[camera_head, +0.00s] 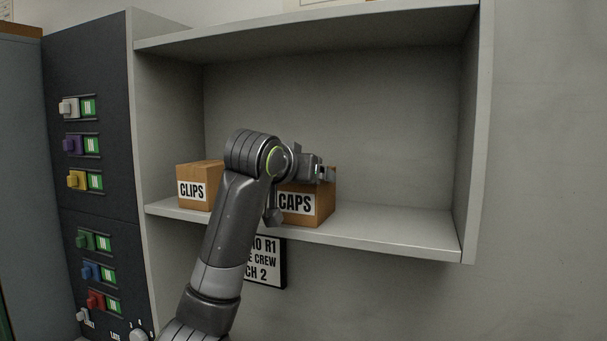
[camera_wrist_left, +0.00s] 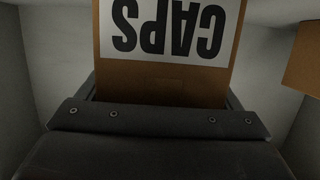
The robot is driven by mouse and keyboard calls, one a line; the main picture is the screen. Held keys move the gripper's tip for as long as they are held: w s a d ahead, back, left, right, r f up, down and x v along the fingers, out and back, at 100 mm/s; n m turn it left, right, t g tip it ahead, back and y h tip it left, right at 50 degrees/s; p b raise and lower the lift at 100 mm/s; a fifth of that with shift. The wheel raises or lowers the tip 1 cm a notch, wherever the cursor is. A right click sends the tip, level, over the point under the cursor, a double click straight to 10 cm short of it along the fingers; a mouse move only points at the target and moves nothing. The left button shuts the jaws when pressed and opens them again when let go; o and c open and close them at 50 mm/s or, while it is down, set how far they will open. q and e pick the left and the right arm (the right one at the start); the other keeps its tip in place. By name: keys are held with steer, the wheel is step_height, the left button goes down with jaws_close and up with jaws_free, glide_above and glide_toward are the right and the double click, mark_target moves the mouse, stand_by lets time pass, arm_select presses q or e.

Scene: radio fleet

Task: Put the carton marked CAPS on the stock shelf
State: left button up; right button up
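The carton marked CAPS (camera_head: 312,207) is brown with a white label and is upright at the front of the stock shelf (camera_head: 390,231). Its bottom appears to be at shelf level; I cannot tell whether it bears on the board. My left gripper (camera_head: 298,190) reaches over it from the left, and the forearm and wrist hide part of it. In the left wrist view the carton (camera_wrist_left: 165,75) appears upside down, close between the fingers, with no clear gap at its sides. The gripper looks shut on it. My right gripper is not in view.
A carton marked CLIPS (camera_head: 198,187) stands on the shelf to the left, behind my arm. The shelf is bare to the right, up to its side wall (camera_head: 470,150). A dark panel with coloured switches (camera_head: 90,180) stands left; a sign (camera_head: 268,262) hangs below.

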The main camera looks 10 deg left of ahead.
arm_select(q)
steer(key=shift+o, duration=1.1)
steer(key=shift+r, duration=0.15)
steer(key=b+v, duration=0.5)
steer(key=v, duration=0.7)
steer(key=shift+r, duration=0.1)
